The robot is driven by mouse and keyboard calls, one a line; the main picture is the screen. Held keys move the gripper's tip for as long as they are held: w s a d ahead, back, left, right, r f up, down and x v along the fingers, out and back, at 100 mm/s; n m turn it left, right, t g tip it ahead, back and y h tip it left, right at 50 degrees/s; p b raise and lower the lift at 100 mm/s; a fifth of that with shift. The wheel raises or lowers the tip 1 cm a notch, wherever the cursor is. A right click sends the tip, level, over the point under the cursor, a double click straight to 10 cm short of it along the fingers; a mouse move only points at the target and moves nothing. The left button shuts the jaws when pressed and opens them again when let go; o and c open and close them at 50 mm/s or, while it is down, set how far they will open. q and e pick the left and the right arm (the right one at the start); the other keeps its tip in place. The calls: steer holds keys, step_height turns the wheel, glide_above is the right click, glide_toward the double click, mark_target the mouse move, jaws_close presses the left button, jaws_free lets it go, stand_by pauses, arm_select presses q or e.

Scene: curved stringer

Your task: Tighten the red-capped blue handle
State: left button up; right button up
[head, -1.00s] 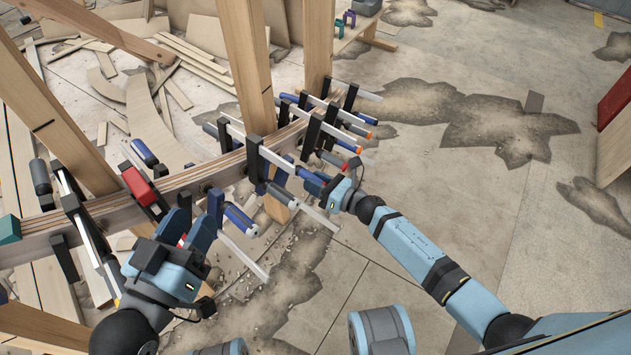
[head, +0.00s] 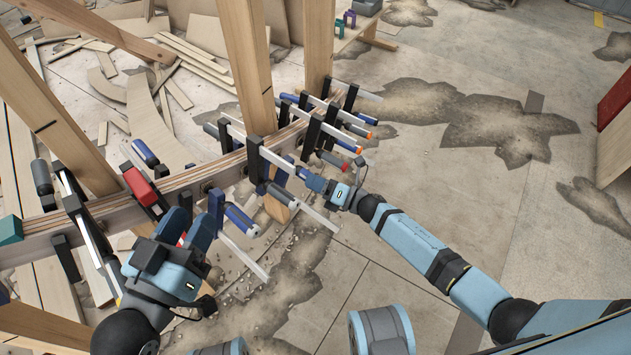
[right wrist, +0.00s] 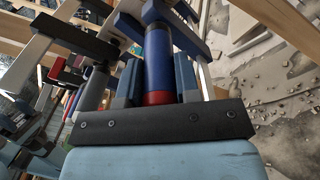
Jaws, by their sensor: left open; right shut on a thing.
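The blue handle (right wrist: 158,62) with its red cap (right wrist: 158,98) runs between my right gripper's fingers in the right wrist view. My right gripper (right wrist: 157,82) is shut on it, close to the capped end. In the head view, part of the blue handle (head: 308,179) shows just left of my right gripper (head: 328,190); the gripper hides its red end. The handle belongs to a clamp on the curved laminated stringer (head: 185,180). My left gripper (head: 188,228) is open, close to the stringer's near side. What lies between its fingers is mostly hidden.
Several clamps with dark bars line the stringer, including a red one (head: 139,186). Neighbouring handles (head: 243,219) stick out close to both grippers. Wooden posts (head: 247,65) rise behind the stringer.

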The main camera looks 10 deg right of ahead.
steer(key=m+y, duration=0.1)
steer(key=m, duration=0.4)
arm_select(q)
steer(key=shift+r, duration=0.25)
arm_select(e)
steer(key=shift+m+t, duration=0.4)
steer(key=shift+m, duration=1.9)
steer(key=o, duration=0.9)
steer(key=shift+r, duration=0.1)
arm_select(q)
step_height(320, 180, up, 4)
steer(key=p, duration=0.1)
steer(key=t+p, duration=0.1)
steer(key=p, duration=0.1)
steer(key=shift+s+a+f+t, duration=0.15)
steer(key=shift+f+t, duration=0.1)
steer(key=shift+t, duration=0.05)
arm_select(e)
steer(key=v, duration=1.4)
steer(key=shift+w+f, duration=0.15)
steer(key=shift+f, duration=0.05)
arm_select(q)
steer(key=shift+r, duration=0.15)
